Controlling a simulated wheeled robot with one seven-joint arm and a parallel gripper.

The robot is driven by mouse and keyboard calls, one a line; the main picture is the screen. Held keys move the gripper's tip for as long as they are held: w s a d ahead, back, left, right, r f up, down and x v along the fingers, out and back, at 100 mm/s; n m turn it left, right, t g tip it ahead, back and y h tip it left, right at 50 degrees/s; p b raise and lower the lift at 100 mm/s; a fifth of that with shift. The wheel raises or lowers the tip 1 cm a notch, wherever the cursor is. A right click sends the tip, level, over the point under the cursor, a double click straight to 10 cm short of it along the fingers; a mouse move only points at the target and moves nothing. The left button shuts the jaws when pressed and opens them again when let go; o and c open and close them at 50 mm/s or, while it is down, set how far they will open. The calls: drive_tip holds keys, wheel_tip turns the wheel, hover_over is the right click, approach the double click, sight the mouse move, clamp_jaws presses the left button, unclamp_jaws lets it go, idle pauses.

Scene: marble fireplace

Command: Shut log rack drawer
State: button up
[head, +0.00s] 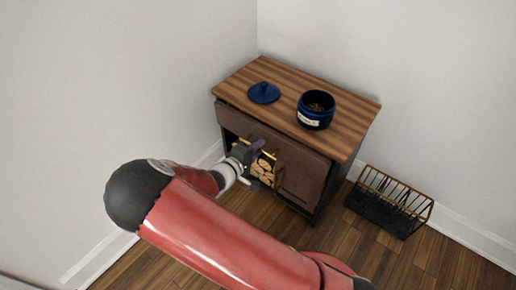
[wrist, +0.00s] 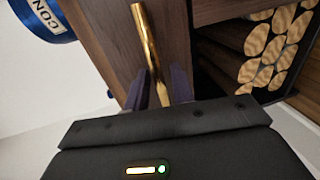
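The log rack (head: 345,115) is a wooden cabinet with a striped top in the corner. Its brown drawer front (head: 290,145) spans the upper part below the top. I cannot tell how far out it stands. A gold bar handle (wrist: 145,35) is on the drawer front in the wrist view, and part of it shows in the head view (head: 272,156). My gripper (wrist: 160,82) is at the handle, with a purple finger on each side of the bar. I cannot tell whether the fingers press on it. In the head view my gripper (head: 257,147) partly hides the handle.
Cut logs (head: 263,168) are stacked in the opening below the drawer. A blue lid (head: 264,93) and a labelled blue canister (head: 315,117) stand on the top. A black and gold wire rack (head: 388,202) sits on the floor at the right. White walls are behind and left.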

drive_tip(key=shift+w+d, duration=0.15)
drive_tip(key=shift+c, duration=0.3)
clamp_jaws()
drive_tip(key=x, duration=0.1)
drive_tip(key=b+x, duration=0.2)
drive_tip(key=shift+w+d+r, duration=0.2)
drive_tip(key=shift+w+r, duration=0.15)
drive_tip(key=shift+o, duration=0.3)
unclamp_jaws()
drive_tip(key=shift+d, duration=0.1)
drive_tip(key=v, duration=0.7)
drive_tip(key=shift+s+a, duration=0.3)
